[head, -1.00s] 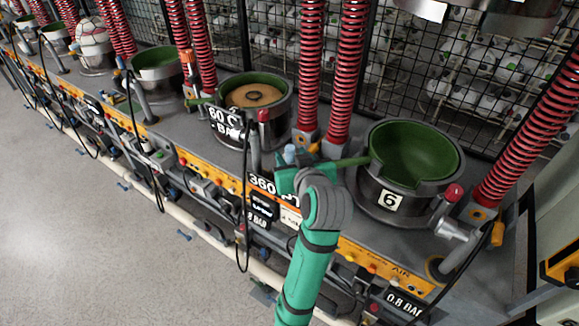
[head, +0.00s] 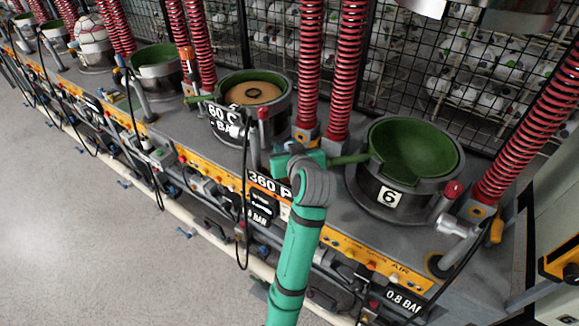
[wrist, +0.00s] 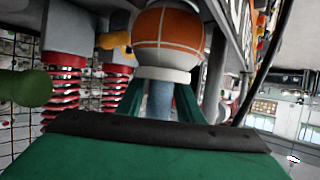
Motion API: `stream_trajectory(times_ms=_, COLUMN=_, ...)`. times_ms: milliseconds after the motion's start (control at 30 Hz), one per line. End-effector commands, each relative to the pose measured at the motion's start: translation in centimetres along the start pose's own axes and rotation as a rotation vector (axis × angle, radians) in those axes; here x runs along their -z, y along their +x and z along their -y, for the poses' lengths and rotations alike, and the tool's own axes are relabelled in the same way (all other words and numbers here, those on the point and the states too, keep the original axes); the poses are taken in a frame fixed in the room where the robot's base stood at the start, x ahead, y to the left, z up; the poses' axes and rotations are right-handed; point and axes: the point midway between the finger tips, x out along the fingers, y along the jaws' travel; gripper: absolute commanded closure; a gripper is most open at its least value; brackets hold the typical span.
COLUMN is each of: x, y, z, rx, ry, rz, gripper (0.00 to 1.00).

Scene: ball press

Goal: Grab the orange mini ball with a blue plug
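In the wrist view, the orange ball (wrist: 168,38) has pale seams and a white ring around its end. The blue plug (wrist: 160,100) sticks out of that ring towards me. The green fingers of my gripper (wrist: 160,88) stand on either side of the plug, close to it. I cannot tell whether they touch it. In the head view, my gripper (head: 297,161) is at the bench, left of the station marked 6, and hides the ball.
The green-lined mould (head: 415,150) marked 6 is close on the right, its green handle beside my gripper. Another mould (head: 253,94) holds a tan disc on the left. Red springs (head: 347,75) rise behind, before a mesh fence. The grey floor (head: 75,230) is clear.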

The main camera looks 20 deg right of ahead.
Motion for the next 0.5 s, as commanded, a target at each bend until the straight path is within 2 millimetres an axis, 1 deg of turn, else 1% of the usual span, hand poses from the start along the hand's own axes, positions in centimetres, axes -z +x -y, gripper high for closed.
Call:
stream_trajectory(times_ms=33, x=-0.01, y=-0.01, z=0.00, rx=0.000, ry=0.000, rz=0.000, gripper=0.80)
stream_trajectory(times_ms=67, x=-0.01, y=-0.01, z=0.00, rx=0.000, ry=0.000, rz=0.000, gripper=0.87)
stream_trajectory(times_ms=100, x=-0.01, y=-0.01, z=0.00, rx=0.000, ry=0.000, rz=0.000, gripper=0.97)
stream_trajectory(times_ms=133, x=-0.01, y=-0.01, z=0.00, rx=0.000, ry=0.000, rz=0.000, gripper=1.00)
stream_trajectory(times_ms=500, x=0.25, y=-0.13, z=-0.03, rx=0.000, ry=0.000, rz=-0.001, gripper=1.00)
